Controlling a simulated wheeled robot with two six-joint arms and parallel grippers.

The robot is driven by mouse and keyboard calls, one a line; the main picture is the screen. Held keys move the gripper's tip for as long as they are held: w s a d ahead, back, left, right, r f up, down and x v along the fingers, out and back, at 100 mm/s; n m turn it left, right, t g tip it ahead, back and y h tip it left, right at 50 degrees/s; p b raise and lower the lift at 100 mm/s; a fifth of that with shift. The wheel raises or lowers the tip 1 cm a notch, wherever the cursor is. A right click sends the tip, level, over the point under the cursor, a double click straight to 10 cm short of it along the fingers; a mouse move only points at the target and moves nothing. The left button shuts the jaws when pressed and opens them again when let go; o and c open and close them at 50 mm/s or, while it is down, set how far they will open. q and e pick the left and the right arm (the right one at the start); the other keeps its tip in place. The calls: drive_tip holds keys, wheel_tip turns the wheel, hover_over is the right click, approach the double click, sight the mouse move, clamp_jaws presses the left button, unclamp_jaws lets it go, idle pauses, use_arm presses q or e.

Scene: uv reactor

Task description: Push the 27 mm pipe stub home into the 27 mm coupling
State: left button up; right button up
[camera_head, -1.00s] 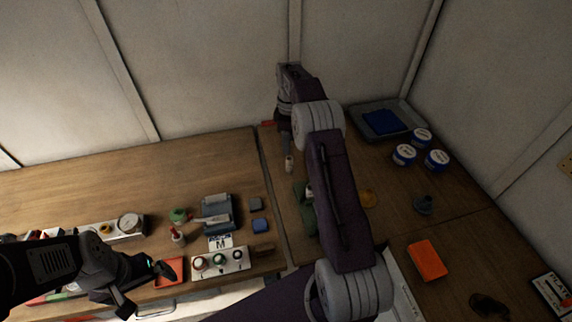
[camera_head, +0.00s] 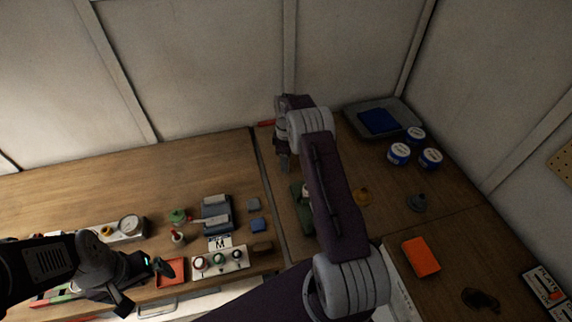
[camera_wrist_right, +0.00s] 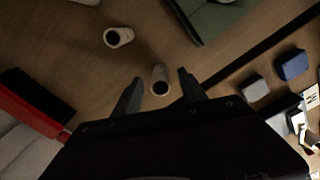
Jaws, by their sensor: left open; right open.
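My right gripper (camera_head: 284,163) is open near the back of the bench. In the right wrist view its fingers (camera_wrist_right: 157,88) are spread on either side of a small pale tube (camera_wrist_right: 161,75) with a dark open end. A second pale tube (camera_wrist_right: 115,37) with a dark bore lies apart, up and to the left. I cannot tell which is the 27 mm stub, or whether either is the coupling. A green block (camera_wrist_right: 218,14) lies at the top; the green fixture (camera_head: 297,190) also shows beside my right arm. My left gripper (camera_head: 148,280) is open and empty at the front left.
A red-and-black brush-like object (camera_wrist_right: 35,105) lies left in the wrist view. A grey block (camera_head: 253,205) and blue block (camera_head: 258,225) sit left of the bench seam. The left rear bench is clear.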

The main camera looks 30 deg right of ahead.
clamp_jaws()
drive_tip(key=shift+r, duration=0.1)
drive_tip(key=shift+r, duration=0.25)
drive_tip(key=r+b, duration=0.1)
drive_tip(key=r, duration=0.1)
drive_tip(key=s+r+b, duration=0.1)
drive_tip(key=r, duration=0.1)
drive_tip(key=shift+d, duration=0.15)
drive_tip(key=s+d+r+b, duration=0.2)
drive_tip(key=s+r, duration=0.4)
drive_tip(key=s, duration=0.4)
drive_tip(key=shift+d+r+b, duration=0.2)
drive_tip(key=shift+d+b, duration=0.15)
drive_tip(key=shift+d, duration=0.15)
